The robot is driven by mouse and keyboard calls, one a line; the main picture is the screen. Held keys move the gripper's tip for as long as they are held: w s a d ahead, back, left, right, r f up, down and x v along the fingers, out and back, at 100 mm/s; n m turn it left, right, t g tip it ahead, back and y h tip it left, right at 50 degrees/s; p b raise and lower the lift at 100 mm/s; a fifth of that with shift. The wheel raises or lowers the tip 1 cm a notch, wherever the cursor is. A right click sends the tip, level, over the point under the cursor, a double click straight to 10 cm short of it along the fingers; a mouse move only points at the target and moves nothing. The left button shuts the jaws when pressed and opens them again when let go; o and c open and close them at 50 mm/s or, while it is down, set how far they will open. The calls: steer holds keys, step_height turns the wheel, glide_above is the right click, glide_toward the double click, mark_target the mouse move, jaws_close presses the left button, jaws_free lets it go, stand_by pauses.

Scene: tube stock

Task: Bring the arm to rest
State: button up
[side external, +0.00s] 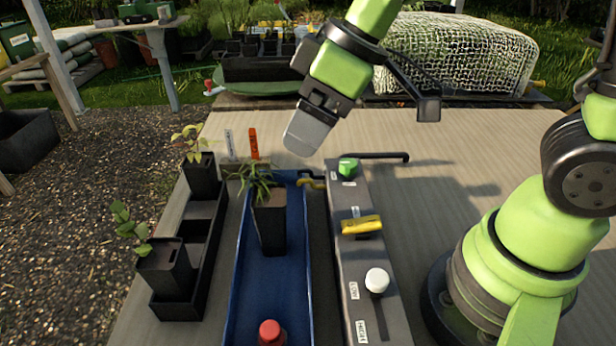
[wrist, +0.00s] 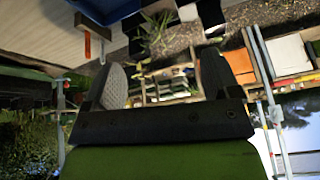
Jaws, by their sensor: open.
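My gripper (side external: 308,135) hangs in the air above the far end of the table in the side external view, tilted down. In the wrist view its two fingers (wrist: 165,80) stand apart with nothing between them. Below and left of it a black pot with a grassy plant (side external: 270,222) stands upright in the blue tray (side external: 268,290). My gripper is apart from the pot, the tray and the control panel (side external: 352,262).
The panel carries a green knob (side external: 348,168), a yellow handle (side external: 361,225) and a white knob (side external: 377,281). A black rack (side external: 180,306) with two potted plants stands at left. A red-capped item (side external: 270,333) is in the near tray.

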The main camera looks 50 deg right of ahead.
steer(key=s+d+r+m+t, duration=0.1)
steer(key=s+d+r+m, duration=0.2)
steer(key=s+r+m, duration=0.1)
steer(key=s+d+r+m+t+h, duration=0.1)
steer(key=s+d+r+m+t, duration=0.1)
steer(key=s+m, duration=0.4)
steer(key=shift+s+d+r, duration=0.55)
steer(key=shift+s+r, duration=0.35)
steer(key=shift+c, duration=0.4)
